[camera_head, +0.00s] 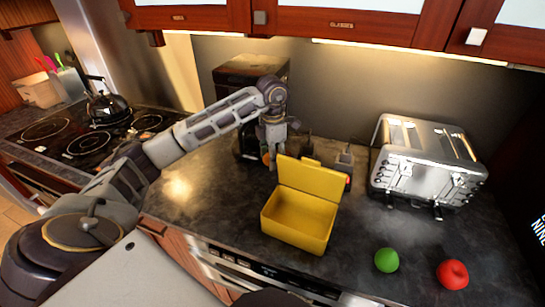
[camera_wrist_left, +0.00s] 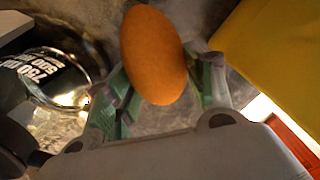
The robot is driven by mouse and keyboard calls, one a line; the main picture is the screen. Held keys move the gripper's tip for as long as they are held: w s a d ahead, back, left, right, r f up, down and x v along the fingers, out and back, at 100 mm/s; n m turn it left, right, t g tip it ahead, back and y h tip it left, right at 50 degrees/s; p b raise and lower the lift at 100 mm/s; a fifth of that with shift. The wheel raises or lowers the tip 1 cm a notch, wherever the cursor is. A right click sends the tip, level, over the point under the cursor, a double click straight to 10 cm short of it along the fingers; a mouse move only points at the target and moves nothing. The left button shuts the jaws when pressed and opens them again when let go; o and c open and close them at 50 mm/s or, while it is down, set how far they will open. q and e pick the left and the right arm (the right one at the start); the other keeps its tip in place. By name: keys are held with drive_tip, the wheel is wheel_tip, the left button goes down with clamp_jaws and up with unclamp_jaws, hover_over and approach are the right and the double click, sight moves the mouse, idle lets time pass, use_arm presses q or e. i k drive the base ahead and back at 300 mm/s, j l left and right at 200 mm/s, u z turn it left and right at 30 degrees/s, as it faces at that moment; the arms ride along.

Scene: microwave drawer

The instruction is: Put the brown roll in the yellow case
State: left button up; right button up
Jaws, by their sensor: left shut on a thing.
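The brown roll (camera_wrist_left: 153,55) is held between the fingers of my left gripper (camera_wrist_left: 165,95) in the left wrist view. In the head view, the left gripper (camera_head: 271,160) is behind and to the left of the yellow case, and a small part of the roll (camera_head: 266,159) shows there. The yellow case (camera_head: 298,222) stands on the counter with its lid (camera_head: 312,178) raised at the back. The part of its inside that shows looks empty. A yellow surface of the case (camera_wrist_left: 280,55) also shows at the right of the left wrist view. My right gripper is not in view.
A silver toaster (camera_head: 425,165) stands right of the case. A green apple (camera_head: 387,260) and a red apple (camera_head: 452,274) lie near the front right. A coffee machine (camera_head: 247,75) stands behind the gripper. A stove with a kettle (camera_head: 105,107) is at the left.

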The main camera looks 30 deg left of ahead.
sight(280, 221)
drive_tip(key=k, duration=1)
